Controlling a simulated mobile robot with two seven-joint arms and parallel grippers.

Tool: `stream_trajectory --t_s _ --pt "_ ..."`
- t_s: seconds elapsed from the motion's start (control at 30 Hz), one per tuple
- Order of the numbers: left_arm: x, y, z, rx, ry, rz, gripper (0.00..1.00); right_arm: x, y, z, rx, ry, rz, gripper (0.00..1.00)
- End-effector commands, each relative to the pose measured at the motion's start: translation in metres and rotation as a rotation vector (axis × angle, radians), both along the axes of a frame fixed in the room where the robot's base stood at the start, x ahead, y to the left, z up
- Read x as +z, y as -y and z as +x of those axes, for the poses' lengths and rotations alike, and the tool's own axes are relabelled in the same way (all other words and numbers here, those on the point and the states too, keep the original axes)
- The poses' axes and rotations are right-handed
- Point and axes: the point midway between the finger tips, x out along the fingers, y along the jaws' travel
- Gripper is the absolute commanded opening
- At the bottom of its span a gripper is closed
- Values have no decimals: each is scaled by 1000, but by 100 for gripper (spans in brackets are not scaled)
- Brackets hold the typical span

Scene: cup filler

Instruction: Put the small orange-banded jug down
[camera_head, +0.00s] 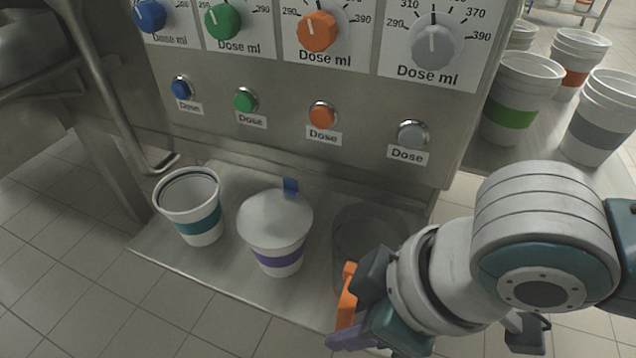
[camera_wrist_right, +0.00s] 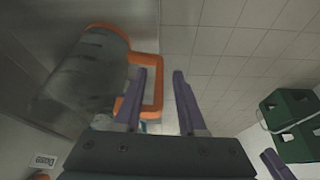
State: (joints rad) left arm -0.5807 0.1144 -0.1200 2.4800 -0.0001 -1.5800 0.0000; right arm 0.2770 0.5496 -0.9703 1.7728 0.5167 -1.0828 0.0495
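The small jug (camera_head: 372,230) is clear, with an orange handle (camera_head: 347,297). It appears to stand upright on the metal shelf (camera_head: 190,262), at its right end below the grey button; its lower part is partly hidden by my right arm. My right gripper (camera_head: 352,335) is at the handle. In the right wrist view the jug (camera_wrist_right: 85,80) lies to the left, and the purple fingers of the right gripper (camera_wrist_right: 163,105) are apart. The outer bar of the orange handle (camera_wrist_right: 157,85) shows between them, nearer the left finger, with a gap to the right finger.
A teal-banded cup (camera_head: 200,222) and a lidded purple-banded cup (camera_head: 280,260) stand left of the jug. The dosing machine (camera_head: 290,85) rises behind. Several stacked cups (camera_head: 515,115) stand at the right. A green crate (camera_wrist_right: 292,125) shows in the wrist view.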

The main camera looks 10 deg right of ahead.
Motion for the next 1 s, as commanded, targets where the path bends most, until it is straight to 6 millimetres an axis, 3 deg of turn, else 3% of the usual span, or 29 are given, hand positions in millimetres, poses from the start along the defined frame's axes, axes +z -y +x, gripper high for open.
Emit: stream_trajectory --t_s 0.37,0.8,1.0 --pt "3 0 0 0 0 0 50 6 0 0 1 2 0 47" --pt "56 -2 0 -6 0 9 50 92 27 -22 0 0 -1 47" --pt "65 -3 0 -6 0 9 50 112 34 -28 0 1 1 47"
